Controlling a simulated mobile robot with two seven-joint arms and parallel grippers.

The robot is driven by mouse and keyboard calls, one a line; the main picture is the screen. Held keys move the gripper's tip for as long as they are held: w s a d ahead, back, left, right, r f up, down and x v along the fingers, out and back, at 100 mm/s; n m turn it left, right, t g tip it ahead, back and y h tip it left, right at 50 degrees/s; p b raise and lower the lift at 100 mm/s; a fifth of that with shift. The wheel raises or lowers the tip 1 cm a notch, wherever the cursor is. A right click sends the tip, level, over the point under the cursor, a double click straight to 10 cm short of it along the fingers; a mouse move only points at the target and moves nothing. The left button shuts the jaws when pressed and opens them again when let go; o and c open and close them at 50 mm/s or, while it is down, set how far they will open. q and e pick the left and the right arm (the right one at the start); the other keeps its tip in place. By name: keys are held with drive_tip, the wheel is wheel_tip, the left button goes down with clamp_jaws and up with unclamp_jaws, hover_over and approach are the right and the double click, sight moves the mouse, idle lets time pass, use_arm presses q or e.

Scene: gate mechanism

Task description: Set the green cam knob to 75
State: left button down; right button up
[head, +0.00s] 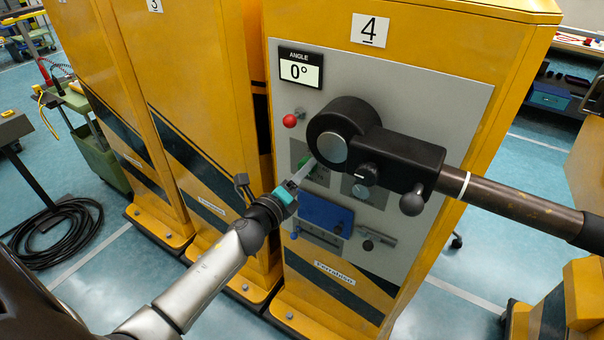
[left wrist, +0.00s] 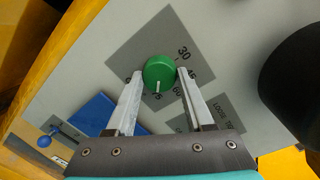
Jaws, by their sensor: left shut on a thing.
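The green cam knob (left wrist: 159,72) sits on a dark grey diamond-shaped dial plate (left wrist: 190,48) in the left wrist view. My left gripper (left wrist: 158,78) is shut on it, with one finger on each side. The knob's white pointer line points down in that view, between the fingers. In the head view the knob (head: 305,160) shows only in part, behind the fingertips of my left gripper (head: 304,168). My right gripper is not in view.
The grey panel is on yellow cabinet 4 (head: 405,20). A black hub with a long brown bar (head: 510,199) juts out right of the knob. A red ball (head: 290,120) is above, and a blue block (head: 325,215) below.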

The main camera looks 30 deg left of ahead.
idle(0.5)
use_arm(q)
drive_tip(key=shift+c, duration=1.4)
unclamp_jaws()
drive_tip(key=shift+s, duration=0.1)
drive_tip(key=s+b, duration=0.1)
drive_tip(key=s, duration=1.4)
drive_tip(key=shift+r+b, duration=0.3)
drive_tip(key=shift+r, duration=0.05)
drive_tip(key=shift+d, duration=0.1)
